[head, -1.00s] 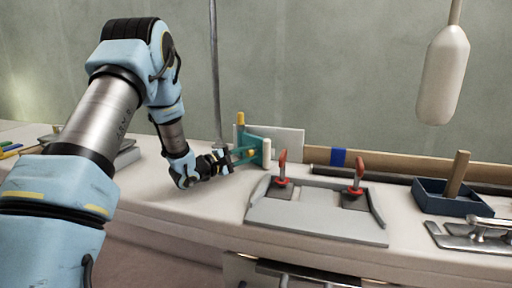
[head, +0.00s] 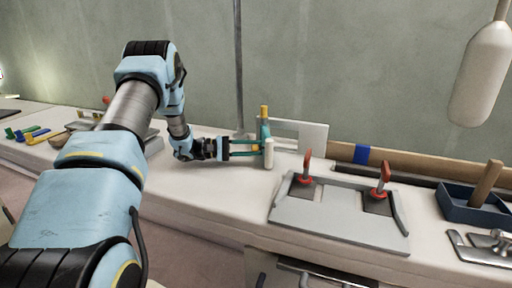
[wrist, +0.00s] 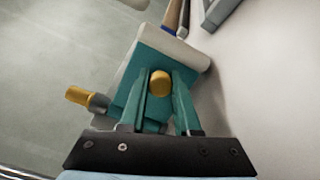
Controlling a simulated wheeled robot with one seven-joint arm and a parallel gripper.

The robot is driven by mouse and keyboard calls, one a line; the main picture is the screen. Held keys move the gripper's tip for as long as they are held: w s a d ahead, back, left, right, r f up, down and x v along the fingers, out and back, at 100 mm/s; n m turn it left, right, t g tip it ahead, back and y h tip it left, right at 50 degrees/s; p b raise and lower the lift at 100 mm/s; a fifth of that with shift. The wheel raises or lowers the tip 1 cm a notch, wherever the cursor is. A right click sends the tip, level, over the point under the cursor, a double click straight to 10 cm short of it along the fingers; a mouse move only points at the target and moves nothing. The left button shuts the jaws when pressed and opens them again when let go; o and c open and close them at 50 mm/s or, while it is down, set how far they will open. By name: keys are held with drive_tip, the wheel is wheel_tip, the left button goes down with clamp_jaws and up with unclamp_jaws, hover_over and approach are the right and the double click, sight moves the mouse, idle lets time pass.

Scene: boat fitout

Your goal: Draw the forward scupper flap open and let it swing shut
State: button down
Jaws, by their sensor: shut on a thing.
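The scupper flap is a small teal plate (head: 265,130) standing upright on the pale counter, seen nearly edge-on in the head view. A yellow-topped pin (head: 264,111) rises at its upper end and a cream post (head: 269,153) stands at its near side. In the wrist view the teal plate (wrist: 148,66) lies straight ahead of my gripper (wrist: 167,92). A round yellow knob (wrist: 160,83) sits between the teal fingers. My gripper (head: 258,147) reaches the flap from the left, shut on the knob. The fingers hide part of the plate.
A white panel (head: 312,136) stands just behind and right of the flap. A grey plate with red-handled latches (head: 340,217) lies to the right, with a blue tray (head: 470,212) beyond. A vertical rod (head: 239,70) stands behind my gripper. Coloured tools (head: 25,133) lie far left.

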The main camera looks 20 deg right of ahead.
drive_tip(key=shift+f, duration=0.15)
drive_tip(key=c, duration=0.6)
unclamp_jaws()
drive_tip(key=shift+c, duration=0.2)
drive_tip(key=b+v, duration=0.1)
drive_tip(key=v, duration=0.9)
drive_tip(key=shift+w+a, duration=0.15)
drive_tip(key=shift+a, duration=0.2)
